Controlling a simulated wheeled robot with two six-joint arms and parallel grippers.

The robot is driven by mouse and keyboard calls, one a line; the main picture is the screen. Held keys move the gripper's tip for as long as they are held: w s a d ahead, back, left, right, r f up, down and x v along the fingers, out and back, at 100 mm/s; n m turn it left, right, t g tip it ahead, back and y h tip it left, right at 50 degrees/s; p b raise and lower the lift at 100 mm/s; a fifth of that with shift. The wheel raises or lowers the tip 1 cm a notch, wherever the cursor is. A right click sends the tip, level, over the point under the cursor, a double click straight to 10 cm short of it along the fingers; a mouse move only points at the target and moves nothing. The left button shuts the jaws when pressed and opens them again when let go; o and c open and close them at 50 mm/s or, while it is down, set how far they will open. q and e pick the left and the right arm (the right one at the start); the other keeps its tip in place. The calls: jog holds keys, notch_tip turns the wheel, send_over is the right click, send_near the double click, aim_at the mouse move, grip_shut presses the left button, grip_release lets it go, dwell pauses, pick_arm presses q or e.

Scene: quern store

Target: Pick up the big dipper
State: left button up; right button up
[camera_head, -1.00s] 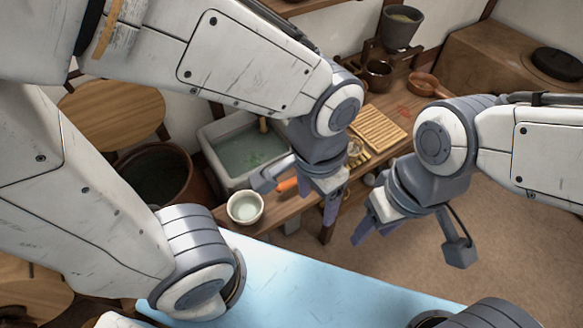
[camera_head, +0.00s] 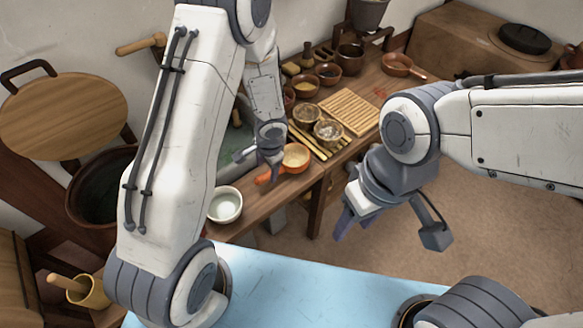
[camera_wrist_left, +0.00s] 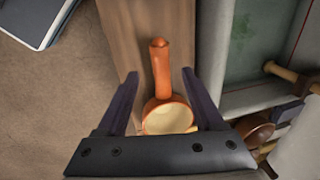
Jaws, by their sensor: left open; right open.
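An orange-handled dipper (camera_head: 297,157) with a pale inside lies on the wooden bench. Its bowl and handle show in the left wrist view (camera_wrist_left: 168,118). My left gripper (camera_head: 274,172) is open above it; in the left wrist view its two fingers (camera_wrist_left: 159,80) stand either side of the dipper, not closed on it. A second, brown dipper (camera_head: 403,65) with a handle lies at the bench's far end. I cannot tell for sure which one is the big dipper. My right gripper (camera_head: 347,218) is open and empty over the floor in front of the bench.
A white bowl (camera_head: 225,205) stands at the bench's near end. A slatted wooden board (camera_head: 350,111), small bowls (camera_head: 328,131) and wooden sticks (camera_head: 308,139) lie beyond the orange dipper. A stone basin with green water (camera_wrist_left: 245,45) is beside the bench. A pale blue surface (camera_head: 290,290) is in front.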

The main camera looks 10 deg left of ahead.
aim_at(265, 175)
pick_arm(q)
jog(key=f, duration=0.2)
jog(key=f+b, duration=0.1)
jog(key=f, duration=0.1)
jog(key=w+a+f+b, duration=0.1)
jog(key=f, duration=0.1)
jog(key=shift+a+f, duration=0.1)
jog(key=shift+f, duration=0.15)
jog(key=shift+s, duration=0.1)
grip_shut()
